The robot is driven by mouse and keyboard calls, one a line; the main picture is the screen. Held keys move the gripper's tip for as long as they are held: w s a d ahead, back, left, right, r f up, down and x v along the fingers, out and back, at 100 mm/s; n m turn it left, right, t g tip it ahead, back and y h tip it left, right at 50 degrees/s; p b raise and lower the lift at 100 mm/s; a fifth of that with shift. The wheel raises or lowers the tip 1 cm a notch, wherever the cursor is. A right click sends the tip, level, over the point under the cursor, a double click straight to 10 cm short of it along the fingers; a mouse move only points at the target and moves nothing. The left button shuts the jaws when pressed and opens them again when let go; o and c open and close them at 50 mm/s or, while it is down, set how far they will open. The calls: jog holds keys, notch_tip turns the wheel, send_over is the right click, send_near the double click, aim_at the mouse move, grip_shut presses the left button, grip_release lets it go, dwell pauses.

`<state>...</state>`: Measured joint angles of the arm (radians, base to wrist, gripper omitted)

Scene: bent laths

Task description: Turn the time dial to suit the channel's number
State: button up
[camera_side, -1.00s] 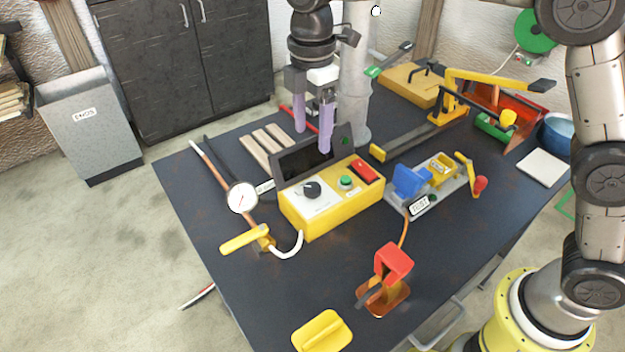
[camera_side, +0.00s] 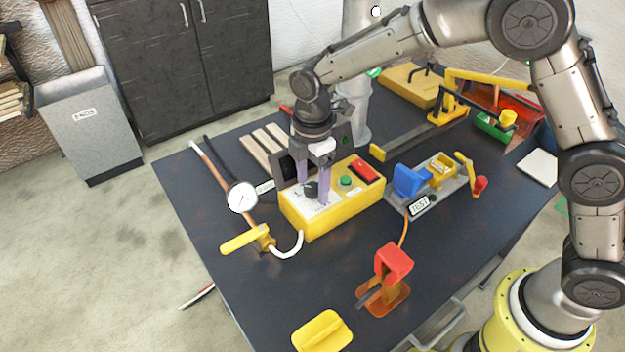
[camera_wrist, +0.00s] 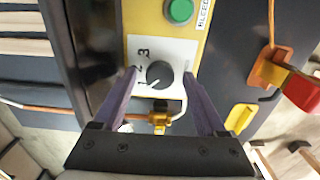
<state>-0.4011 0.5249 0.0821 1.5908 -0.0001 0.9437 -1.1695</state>
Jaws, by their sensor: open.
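The time dial is a black knob (camera_side: 311,188) on a white plate on top of the yellow control box (camera_side: 335,211). In the wrist view the knob (camera_wrist: 160,74) has the digits 1, 2 and 3 along its left side, and its white mark seems to point toward the 1. My gripper (camera_side: 313,191) is above the box with its purple fingers pointing down, one on each side of the knob. In the wrist view the open fingers (camera_wrist: 160,76) have a gap to the knob on both sides. I cannot make out a channel's number.
A green button (camera_side: 346,181) and a red switch (camera_side: 364,171) are on the same box. A dark open-faced housing stands behind it. A gauge (camera_side: 242,197) and a yellow-handled valve (camera_side: 246,239) are at left. A blue clamp fixture (camera_side: 408,181) stands at right.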

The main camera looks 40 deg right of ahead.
grip_shut()
dwell(0.3)
jog(key=shift+m, duration=0.4)
jog(key=m, duration=0.3)
jog(key=shift+r+m, duration=0.1)
jog(key=shift+m, duration=0.2)
jog(key=m, duration=0.4)
jog(key=shift+m, duration=0.3)
jog(key=m, duration=0.4)
jog(key=shift+m, duration=2.4)
